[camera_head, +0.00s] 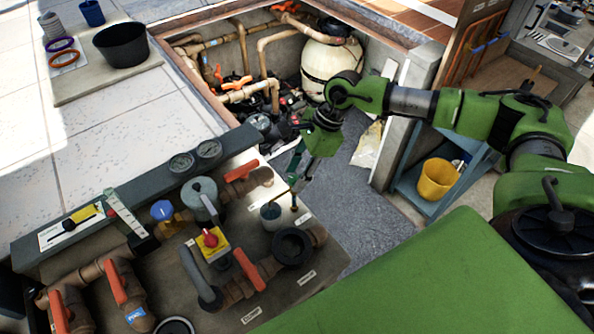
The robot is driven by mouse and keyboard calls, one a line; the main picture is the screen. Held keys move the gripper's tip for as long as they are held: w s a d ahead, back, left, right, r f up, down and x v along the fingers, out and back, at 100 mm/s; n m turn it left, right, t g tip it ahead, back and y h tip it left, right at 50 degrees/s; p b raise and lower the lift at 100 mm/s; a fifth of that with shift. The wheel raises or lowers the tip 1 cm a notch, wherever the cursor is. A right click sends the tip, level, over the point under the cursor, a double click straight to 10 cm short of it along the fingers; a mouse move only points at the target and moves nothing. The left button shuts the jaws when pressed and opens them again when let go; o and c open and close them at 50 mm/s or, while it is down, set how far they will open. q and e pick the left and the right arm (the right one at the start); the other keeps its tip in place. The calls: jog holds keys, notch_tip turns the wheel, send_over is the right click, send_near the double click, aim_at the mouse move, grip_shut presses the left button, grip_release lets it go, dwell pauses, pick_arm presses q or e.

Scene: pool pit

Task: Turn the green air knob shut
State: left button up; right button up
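The air knob appears to be the small round grey-green cap (270,212) on the right part of the brown pipe panel (215,300); its green colour is faint here. My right gripper (288,194) reaches in from the right on a green arm and points down at the panel. Its fingertips are just above and to the right of the cap. Whether they touch it is too small to tell, and their opening is unclear. My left gripper is not in view.
Close to the cap stand a dark round fitting (292,247), a red switch on a yellow plate (211,240), and orange-handled valves (249,268). A pit with pipes and a cream tank (331,68) lies beyond; a yellow bucket (438,178) stands right.

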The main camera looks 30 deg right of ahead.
grip_shut()
